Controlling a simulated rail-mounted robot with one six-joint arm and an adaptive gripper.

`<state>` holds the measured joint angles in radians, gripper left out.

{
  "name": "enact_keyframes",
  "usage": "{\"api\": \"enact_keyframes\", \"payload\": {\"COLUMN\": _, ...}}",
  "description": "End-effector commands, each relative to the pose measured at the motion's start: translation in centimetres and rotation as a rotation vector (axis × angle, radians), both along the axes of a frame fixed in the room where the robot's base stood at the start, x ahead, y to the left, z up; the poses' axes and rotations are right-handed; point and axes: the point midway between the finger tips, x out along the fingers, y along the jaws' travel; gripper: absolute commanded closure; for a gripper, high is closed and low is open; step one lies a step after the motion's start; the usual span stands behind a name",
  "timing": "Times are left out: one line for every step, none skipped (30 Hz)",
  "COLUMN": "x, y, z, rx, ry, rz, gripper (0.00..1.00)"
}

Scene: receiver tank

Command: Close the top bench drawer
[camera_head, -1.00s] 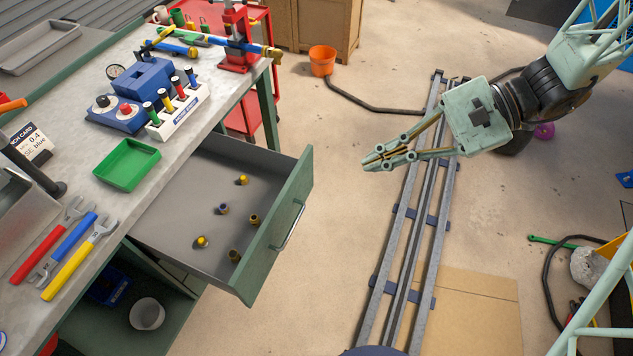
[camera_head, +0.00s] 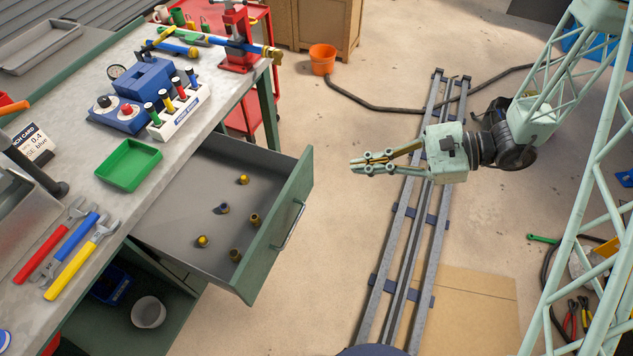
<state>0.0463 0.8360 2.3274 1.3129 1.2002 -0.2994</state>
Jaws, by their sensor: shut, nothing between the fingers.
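The top bench drawer (camera_head: 176,229) is pulled well out from under the bench top. It has a grey inside and a green front (camera_head: 265,250) with a metal handle (camera_head: 289,226) on its outer face. Several small brass and dark fittings (camera_head: 243,180) lie on its floor. My gripper (camera_head: 355,166) is shut and empty, to the right of the drawer front and apart from it. Its fingers point left. No part of the drawer front is hidden by my arm.
The bench top (camera_head: 150,199) carries a green tray (camera_head: 128,165), a blue device (camera_head: 145,85), wrenches (camera_head: 83,256) and a red vise (camera_head: 240,40). Floor rails (camera_head: 410,220) run beneath my gripper. An orange bucket (camera_head: 322,59) stands behind. Bare floor lies between drawer and rails.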

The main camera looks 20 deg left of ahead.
Motion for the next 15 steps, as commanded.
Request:
{"api": "enact_keyframes", "payload": {"x": 0.2, "y": 0.1, "z": -0.7, "rx": 0.005, "ry": 0.017, "rz": -0.013, "gripper": 1.00}}
{"api": "enact_keyframes", "payload": {"x": 0.4, "y": 0.2, "z": -1.1, "rx": 0.007, "ry": 0.023, "rz": -0.023, "gripper": 1.00}}
{"api": "enact_keyframes", "payload": {"x": 0.5, "y": 0.3, "z": -1.7, "rx": 0.010, "ry": 0.032, "rz": -0.035, "gripper": 1.00}}
{"api": "enact_keyframes", "payload": {"x": 0.7, "y": 0.3, "z": -2.1, "rx": 0.012, "ry": 0.040, "rz": -0.044, "gripper": 1.00}}
{"api": "enact_keyframes", "payload": {"x": 0.9, "y": 0.4, "z": -2.5, "rx": 0.014, "ry": 0.047, "rz": -0.053, "gripper": 1.00}}
{"api": "enact_keyframes", "payload": {"x": 1.0, "y": 0.5, "z": -3.0, "rx": 0.016, "ry": 0.057, "rz": -0.065, "gripper": 1.00}}
{"api": "enact_keyframes", "payload": {"x": 1.1, "y": 0.5, "z": -3.4, "rx": 0.018, "ry": 0.064, "rz": -0.073, "gripper": 1.00}}
{"api": "enact_keyframes", "payload": {"x": 1.3, "y": 0.6, "z": -3.8, "rx": 0.020, "ry": 0.071, "rz": -0.082, "gripper": 1.00}}
{"api": "enact_keyframes", "payload": {"x": 1.5, "y": 0.6, "z": -4.4, "rx": 0.022, "ry": 0.080, "rz": -0.094, "gripper": 1.00}}
{"api": "enact_keyframes", "payload": {"x": 1.6, "y": 0.7, "z": -4.8, "rx": 0.024, "ry": 0.087, "rz": -0.102, "gripper": 1.00}}
{"api": "enact_keyframes", "payload": {"x": 1.7, "y": 0.7, "z": -5.3, "rx": 0.026, "ry": 0.094, "rz": -0.112, "gripper": 1.00}}
{"api": "enact_keyframes", "payload": {"x": 1.9, "y": 0.8, "z": -5.8, "rx": 0.029, "ry": 0.104, "rz": -0.124, "gripper": 1.00}}
{"api": "enact_keyframes", "payload": {"x": 2.0, "y": 0.8, "z": -6.3, "rx": 0.030, "ry": 0.112, "rz": -0.133, "gripper": 1.00}}
{"api": "enact_keyframes", "payload": {"x": 2.2, "y": 0.8, "z": -6.7, "rx": 0.032, "ry": 0.118, "rz": -0.142, "gripper": 1.00}}
{"api": "enact_keyframes", "payload": {"x": 2.3, "y": 0.9, "z": -7.3, "rx": 0.033, "ry": 0.128, "rz": -0.155, "gripper": 1.00}}
